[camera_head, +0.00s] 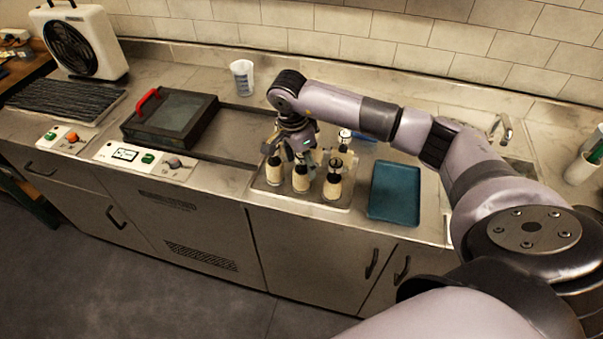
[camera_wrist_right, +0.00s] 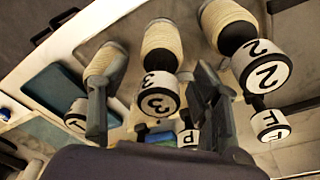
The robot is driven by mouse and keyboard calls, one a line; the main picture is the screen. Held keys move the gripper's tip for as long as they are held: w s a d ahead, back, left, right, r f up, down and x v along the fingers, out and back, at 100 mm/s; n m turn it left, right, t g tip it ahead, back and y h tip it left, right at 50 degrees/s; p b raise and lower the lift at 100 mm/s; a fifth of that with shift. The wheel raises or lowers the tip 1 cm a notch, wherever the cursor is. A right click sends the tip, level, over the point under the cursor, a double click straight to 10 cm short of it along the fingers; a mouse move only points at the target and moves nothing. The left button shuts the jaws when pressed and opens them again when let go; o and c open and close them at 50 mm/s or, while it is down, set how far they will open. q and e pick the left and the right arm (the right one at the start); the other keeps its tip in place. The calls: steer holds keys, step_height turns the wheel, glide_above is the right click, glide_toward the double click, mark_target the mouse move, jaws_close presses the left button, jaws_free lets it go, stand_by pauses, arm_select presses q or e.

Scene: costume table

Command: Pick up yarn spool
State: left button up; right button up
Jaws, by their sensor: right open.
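Several cream yarn spools with dark stems stand upright in a shallow metal tray (camera_head: 262,190). In the head view the front three are a left spool (camera_head: 275,176), a middle spool (camera_head: 300,181) and a right spool (camera_head: 332,189). My right gripper (camera_head: 292,148) is above the spools, pointing down, and partly hides those behind. In the wrist view my right gripper (camera_wrist_right: 152,98) is open, with spool 3 (camera_wrist_right: 162,45) showing between its fingers. Spool 2 (camera_wrist_right: 228,22) is to the right and spool 1 (camera_wrist_right: 107,62) to the left. I cannot tell whether a finger touches any spool. My left gripper is not in view.
A teal tray (camera_head: 395,192) lies right of the spools. A dark box with a red handle (camera_head: 168,122) and a clear cup (camera_head: 242,77) are to the left. A white fan unit (camera_head: 83,45) stands far left. A faucet (camera_head: 501,128) is at the right.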

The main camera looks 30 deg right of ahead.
steer(key=shift+d+f, duration=0.15)
steer(key=shift+f, duration=1)
steer(key=shift+c, duration=0.4)
steer(key=shift+r, duration=0.1)
jaws_close()
